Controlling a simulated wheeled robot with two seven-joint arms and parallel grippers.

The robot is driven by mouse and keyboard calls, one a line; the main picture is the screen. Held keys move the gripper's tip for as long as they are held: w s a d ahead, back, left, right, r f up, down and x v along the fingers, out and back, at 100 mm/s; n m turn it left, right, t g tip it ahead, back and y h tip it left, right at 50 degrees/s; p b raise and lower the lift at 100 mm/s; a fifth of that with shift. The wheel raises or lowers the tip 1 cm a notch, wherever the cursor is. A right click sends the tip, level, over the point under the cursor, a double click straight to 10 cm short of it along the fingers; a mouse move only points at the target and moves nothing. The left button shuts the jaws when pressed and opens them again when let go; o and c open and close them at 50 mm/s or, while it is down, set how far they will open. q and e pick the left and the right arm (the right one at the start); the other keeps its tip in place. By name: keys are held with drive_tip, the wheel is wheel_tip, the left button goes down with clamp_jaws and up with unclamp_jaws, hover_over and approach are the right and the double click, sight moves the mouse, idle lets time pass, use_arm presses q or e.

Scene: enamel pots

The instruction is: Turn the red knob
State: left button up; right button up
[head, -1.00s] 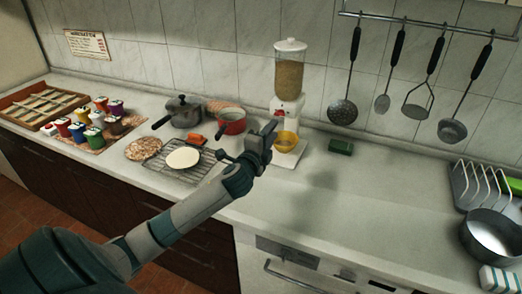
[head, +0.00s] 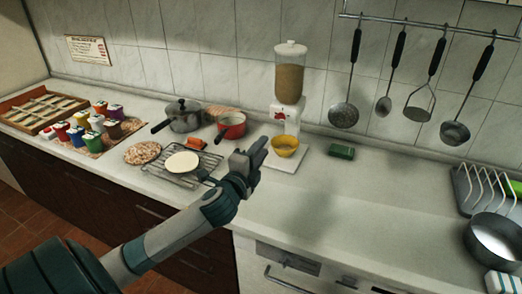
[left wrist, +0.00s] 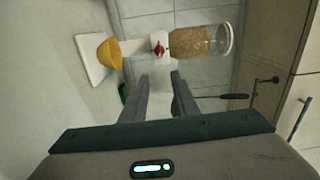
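The red knob (head: 279,114) sits on the front of the white base of a grain dispenser (head: 289,72) against the tiled wall. It also shows in the left wrist view (left wrist: 158,48), straight ahead beyond my fingertips. A yellow bowl (head: 285,146) stands under the dispenser on its white foot. My left gripper (head: 256,151) is in front of the dispenser, below and left of the knob in the head view, not touching it. In the left wrist view my left gripper (left wrist: 160,78) has its two fingers apart with nothing between them. My right gripper is out of view.
A red pot (head: 231,126), a grey pot (head: 183,116) and a wire rack (head: 172,178) with a flatbread stand left of the dispenser. A green box (head: 341,151) lies to its right. Utensils hang above. The right middle counter is clear.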

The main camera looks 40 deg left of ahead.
use_arm(q)
drive_tip(key=shift+o, duration=0.3)
drive_tip(key=o, duration=0.5)
drive_tip(key=n+b, duration=0.1)
drive_tip(key=n, duration=0.5)
drive_tip(key=a+n+b, duration=0.1)
drive_tip(key=n, duration=0.5)
drive_tip(key=s+n+b, duration=0.1)
drive_tip(key=n, duration=0.4)
drive_tip(key=shift+a+n, duration=0.15)
drive_tip(key=shift+n, duration=0.25)
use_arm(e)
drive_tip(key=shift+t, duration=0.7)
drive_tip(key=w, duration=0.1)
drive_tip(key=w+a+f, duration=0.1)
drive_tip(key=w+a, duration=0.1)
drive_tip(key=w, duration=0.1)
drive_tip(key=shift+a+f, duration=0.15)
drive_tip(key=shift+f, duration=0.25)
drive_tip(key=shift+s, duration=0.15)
